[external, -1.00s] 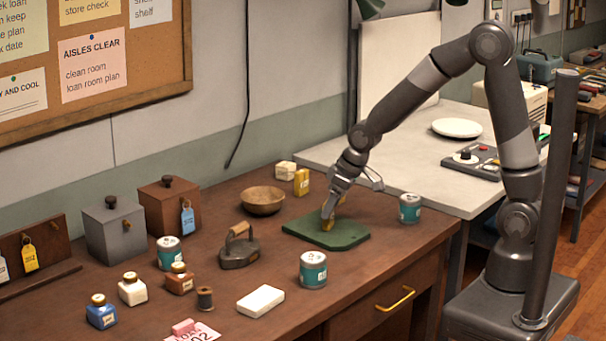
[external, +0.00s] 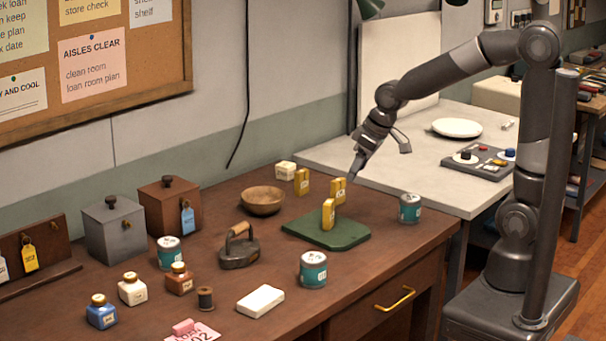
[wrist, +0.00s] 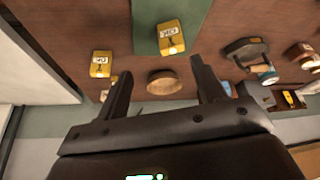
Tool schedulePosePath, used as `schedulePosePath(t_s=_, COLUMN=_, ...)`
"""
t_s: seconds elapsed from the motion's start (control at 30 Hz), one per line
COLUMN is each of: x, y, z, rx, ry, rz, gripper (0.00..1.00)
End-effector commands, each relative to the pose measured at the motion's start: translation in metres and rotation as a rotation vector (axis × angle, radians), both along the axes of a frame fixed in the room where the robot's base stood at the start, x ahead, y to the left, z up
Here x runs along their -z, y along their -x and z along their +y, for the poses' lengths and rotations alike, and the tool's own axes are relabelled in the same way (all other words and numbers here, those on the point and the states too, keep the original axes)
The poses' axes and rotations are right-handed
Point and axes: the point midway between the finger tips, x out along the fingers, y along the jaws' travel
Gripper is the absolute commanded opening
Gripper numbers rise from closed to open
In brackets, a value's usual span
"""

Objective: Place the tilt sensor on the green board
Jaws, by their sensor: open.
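A yellow block-shaped sensor (external: 328,214) stands upright on the green board (external: 354,238). In the wrist view this sensor (wrist: 171,37) shows its pale label and rests on the board (wrist: 146,38). A similar yellow block (external: 338,190) stands just behind the board, and it also shows in the wrist view (wrist: 101,64). Another yellow block (external: 301,181) stands further back. I cannot read their labels well enough to tell which is the tilt sensor. My gripper (external: 380,166) is open and empty, raised above and behind the board, apart from the blocks.
A wooden bowl (external: 262,201) and a flat iron (external: 239,247) stand left of the board. Teal tins stand in front (external: 313,269) and to the right (external: 410,208). A white block (external: 260,301) lies near the front edge. The pale side table (external: 400,165) is behind.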

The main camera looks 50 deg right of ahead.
Motion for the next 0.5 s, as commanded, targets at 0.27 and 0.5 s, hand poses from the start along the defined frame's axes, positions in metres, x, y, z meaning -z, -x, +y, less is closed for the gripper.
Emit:
schedulePosePath(t_s=0.27, x=-0.049, y=0.072, z=-0.063, rx=0.150, ry=0.000, rz=-0.047, gripper=0.63)
schedulePosePath(t_s=0.5, x=-0.066, y=0.139, z=-0.102, rx=0.274, ry=-0.012, rz=-0.075, gripper=0.63)
